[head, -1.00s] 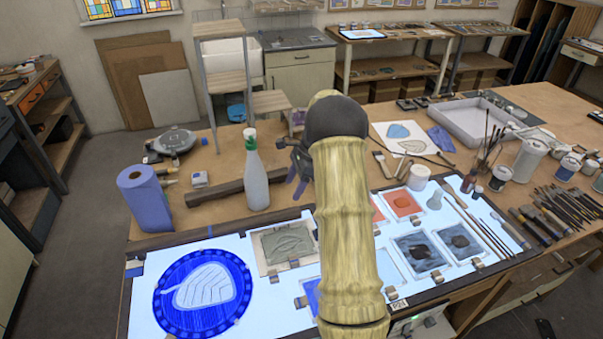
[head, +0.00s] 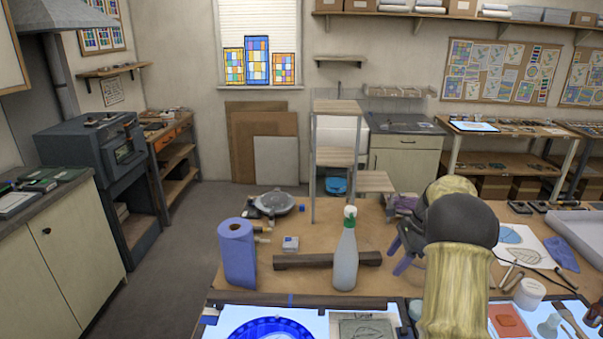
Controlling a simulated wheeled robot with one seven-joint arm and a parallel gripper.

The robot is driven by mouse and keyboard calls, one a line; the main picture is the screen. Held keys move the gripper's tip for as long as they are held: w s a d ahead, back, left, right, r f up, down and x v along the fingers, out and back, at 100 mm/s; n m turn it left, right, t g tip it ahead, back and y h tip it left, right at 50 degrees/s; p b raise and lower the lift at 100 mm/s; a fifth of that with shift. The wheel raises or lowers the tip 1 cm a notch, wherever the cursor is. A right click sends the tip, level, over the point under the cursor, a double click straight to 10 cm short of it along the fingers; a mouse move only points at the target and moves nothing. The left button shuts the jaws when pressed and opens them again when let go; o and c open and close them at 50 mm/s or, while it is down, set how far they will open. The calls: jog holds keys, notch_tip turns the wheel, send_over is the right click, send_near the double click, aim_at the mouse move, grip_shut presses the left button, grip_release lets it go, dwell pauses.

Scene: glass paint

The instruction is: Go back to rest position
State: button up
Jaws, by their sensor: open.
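My arm rises from the bottom right of the head view and bends away over the worktable (head: 300,278). My gripper (head: 398,257) shows just left of the arm's dark joint, with two purple fingers spread apart and nothing visible between them. It is behind and to the right of the spray bottle (head: 345,262). Part of the gripper is hidden by my arm.
A blue glass disc (head: 268,329) lies on the light panel in front. Shelved tables stand behind; the floor at left (head: 190,240) is clear.

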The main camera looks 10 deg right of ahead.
jog(key=s+a+n+t+h, duration=0.1)
jog(key=s+a+n+h, duration=0.1)
jog(key=s+a+n, duration=0.8)
jog(key=s+a+f+n+h, duration=0.1)
jog(key=s+a+n+h, duration=0.1)
jog(key=s+a+n, duration=0.8)
jog(key=s, duration=0.4)
jog(key=shift+s+f+t, duration=0.15)
jog(key=shift+f+t, duration=0.1)
jog(key=shift+t, duration=0.15)
jog(key=shift+s, duration=0.15)
